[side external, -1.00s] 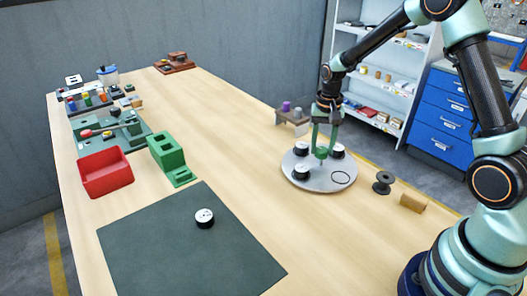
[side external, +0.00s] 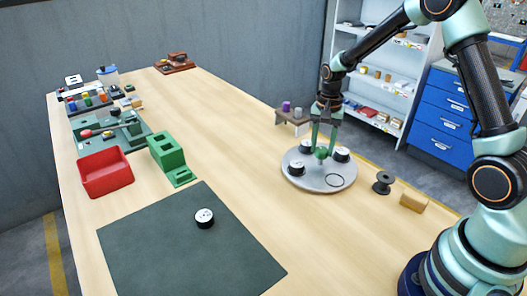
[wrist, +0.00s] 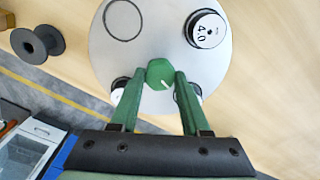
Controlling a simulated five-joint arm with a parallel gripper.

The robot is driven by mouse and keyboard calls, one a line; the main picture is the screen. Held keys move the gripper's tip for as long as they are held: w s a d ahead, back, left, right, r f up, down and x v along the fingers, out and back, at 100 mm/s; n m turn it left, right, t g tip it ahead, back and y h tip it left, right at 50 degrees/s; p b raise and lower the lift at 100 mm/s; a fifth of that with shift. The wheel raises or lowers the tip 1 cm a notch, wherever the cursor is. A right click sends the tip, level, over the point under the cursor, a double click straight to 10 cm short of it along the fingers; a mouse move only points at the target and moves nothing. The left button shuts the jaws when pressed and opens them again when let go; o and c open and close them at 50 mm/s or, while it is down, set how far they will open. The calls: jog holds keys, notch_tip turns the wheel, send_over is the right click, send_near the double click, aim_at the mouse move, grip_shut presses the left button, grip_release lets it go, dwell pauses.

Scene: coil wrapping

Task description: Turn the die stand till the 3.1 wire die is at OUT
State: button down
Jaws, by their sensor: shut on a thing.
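The die stand (side external: 318,182) is a round grey turntable with a green knob (side external: 321,153) at its centre. My gripper (wrist: 160,82) is shut on this knob (wrist: 160,73), with one green finger on each side. Three black dies with white faces sit on the stand: one front left (side external: 297,168), one at the back (side external: 306,147), one at right (side external: 342,154). In the wrist view one die (wrist: 207,29) appears to read 4.0; two others are partly hidden behind my fingers. An empty ring outline (wrist: 122,20) marks the stand. I cannot identify the 3.1 die or an OUT mark.
A similar die (side external: 204,218) lies on the dark green mat (side external: 170,255). A dark spool (side external: 383,183) and a tan block (side external: 413,202) stand right of the stand. A small raised rack (side external: 291,115) is behind it. A red bin (side external: 106,172) and green block (side external: 166,153) are at left.

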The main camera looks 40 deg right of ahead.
jog(key=shift+m, duration=7.7)
jog(key=shift+c, duration=1.9)
grip_release()
jog(key=shift+r, duration=0.1)
